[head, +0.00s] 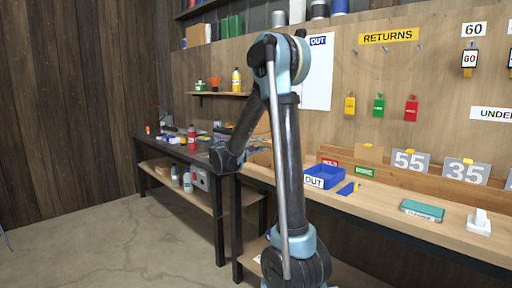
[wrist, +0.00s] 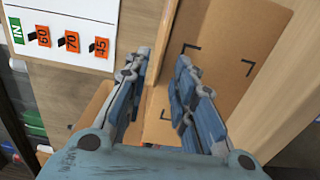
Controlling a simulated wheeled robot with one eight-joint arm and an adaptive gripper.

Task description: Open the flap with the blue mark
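My gripper (wrist: 160,85) is open in the wrist view, with its two fingers spread apart. A thin upright wooden edge (wrist: 160,65) shows in the gap between the fingers; I cannot tell whether either finger touches it. To its right is a brown panel (wrist: 235,50) with black corner marks, partly hidden by the right finger. I see no blue mark on it, and no flap with a blue mark can be made out in either view. In the head view my gripper is largely hidden behind my arm, near the back of the benches.
A white IN board (wrist: 65,30) with orange number tags is at the wrist view's upper left. In the head view, a blue OUT tray (head: 325,178) and a teal-topped block (head: 422,208) rest on the right bench (head: 395,219). A red bottle (head: 192,137) stands on the dark left bench.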

